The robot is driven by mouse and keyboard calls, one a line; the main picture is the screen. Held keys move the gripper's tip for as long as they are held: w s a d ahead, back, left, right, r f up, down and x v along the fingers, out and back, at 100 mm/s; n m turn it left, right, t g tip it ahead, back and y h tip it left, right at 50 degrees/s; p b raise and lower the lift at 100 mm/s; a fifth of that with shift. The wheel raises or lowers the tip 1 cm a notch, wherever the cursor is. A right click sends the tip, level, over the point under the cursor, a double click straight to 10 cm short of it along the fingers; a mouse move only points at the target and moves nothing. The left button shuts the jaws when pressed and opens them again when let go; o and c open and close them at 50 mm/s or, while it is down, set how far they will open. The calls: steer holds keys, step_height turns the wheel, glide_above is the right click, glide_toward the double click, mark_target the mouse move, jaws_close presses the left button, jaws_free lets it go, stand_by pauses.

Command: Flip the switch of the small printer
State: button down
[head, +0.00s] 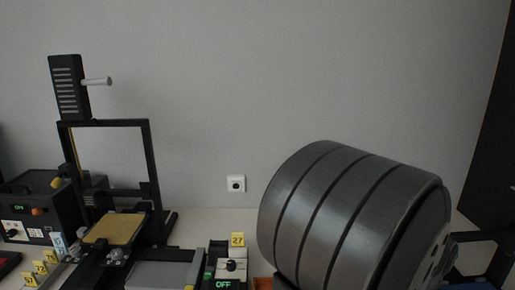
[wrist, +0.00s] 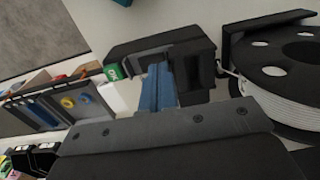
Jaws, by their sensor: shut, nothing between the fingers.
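A black-framed printer (head: 151,160) with a yellow plate (head: 115,229) stands at the left in the head view. A lower machine with a grey plate (head: 160,275) is in front of it. A small control unit (head: 232,276) beside that plate has a white knob or switch and a green display reading OFF. I cannot tell which machine is the small printer. A green display (wrist: 111,72) also shows in the wrist view, partly hidden behind my gripper (wrist: 159,86). My gripper's blue-padded fingers are shut and empty. Contact with the unit cannot be made out.
A dark box (head: 40,207) at far left has a lit ON display. Yellow number tags (head: 237,240) stand on the bench. In the wrist view a white filament spool (wrist: 285,85) is close on the right and a panel with coloured rings (wrist: 45,112) is left.

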steer(key=shift+f, duration=0.75)
steer(key=shift+r, duration=3.55)
steer(key=shift+f, duration=0.1)
step_height(320, 180, down, 7)
steer(key=shift+r, duration=0.1)
steer(key=shift+r, duration=0.1)
